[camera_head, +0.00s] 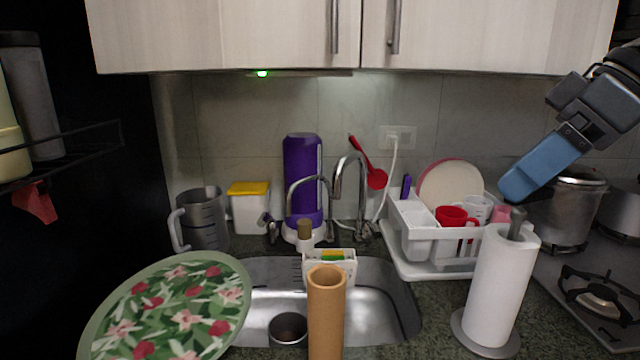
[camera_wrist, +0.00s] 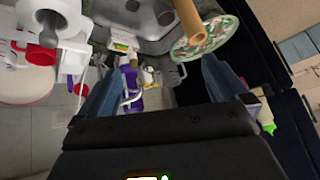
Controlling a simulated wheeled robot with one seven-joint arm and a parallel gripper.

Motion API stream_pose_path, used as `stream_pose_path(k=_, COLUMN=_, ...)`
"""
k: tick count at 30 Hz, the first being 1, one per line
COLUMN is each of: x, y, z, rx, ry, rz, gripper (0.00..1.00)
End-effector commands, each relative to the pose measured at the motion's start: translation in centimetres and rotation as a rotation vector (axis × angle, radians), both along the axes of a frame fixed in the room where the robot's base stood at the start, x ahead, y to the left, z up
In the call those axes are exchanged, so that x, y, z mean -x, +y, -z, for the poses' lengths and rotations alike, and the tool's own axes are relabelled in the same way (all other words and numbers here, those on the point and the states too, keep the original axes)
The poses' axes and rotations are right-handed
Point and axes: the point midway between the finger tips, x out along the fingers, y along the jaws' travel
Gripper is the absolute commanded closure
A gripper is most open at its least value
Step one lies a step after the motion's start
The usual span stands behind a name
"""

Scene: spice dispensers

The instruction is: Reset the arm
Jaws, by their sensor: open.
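My gripper (camera_wrist: 160,90) is open and empty in the wrist view, with its two blue fingers spread apart. In the head view, my arm comes in from the right edge and a blue finger of my gripper (camera_head: 530,178) points down and left. It is above the counter, near the paper towel roll and the dish rack. In the head view only the one finger shows clearly, and the other is hidden or overlaps it. The wrist view looks toward the sink with the picture turned over.
A paper towel roll (camera_head: 497,285) stands below my gripper. A white dish rack (camera_head: 430,262) and a steel pot (camera_head: 568,210) are close by. A tan cylinder (camera_head: 326,315) and a floral plate (camera_head: 170,310) are in front of the sink (camera_head: 395,310). Cabinets (camera_head: 230,35) hang above.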

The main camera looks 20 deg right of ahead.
Motion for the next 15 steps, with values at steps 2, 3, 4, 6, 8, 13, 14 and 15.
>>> stream_pose_path(k=2, x=-1.4, y=2.1, z=0.4, rx=-0.100, ry=-0.066, rz=-0.009, gripper=0.00)
stream_pose_path(k=3, x=-2.2, y=3.1, z=0.6, rx=-0.153, ry=-0.103, rz=-0.007, gripper=0.00)
stream_pose_path(k=4, x=-2.7, y=3.8, z=0.6, rx=-0.194, ry=-0.131, rz=-0.005, gripper=0.00)
stream_pose_path(k=6, x=-3.9, y=5.4, z=0.7, rx=-0.289, ry=-0.193, rz=0.006, gripper=0.00)
stream_pose_path(k=8, x=-4.8, y=6.6, z=0.8, rx=-0.367, ry=-0.244, rz=0.022, gripper=0.00)
stream_pose_path(k=13, x=-6.8, y=9.3, z=1.4, rx=-0.574, ry=-0.364, rz=0.089, gripper=0.00)
stream_pose_path(k=14, x=-7.1, y=9.7, z=1.6, rx=-0.608, ry=-0.381, rz=0.106, gripper=0.00)
stream_pose_path(k=15, x=-7.4, y=10.2, z=1.9, rx=-0.651, ry=-0.404, rz=0.128, gripper=0.00)
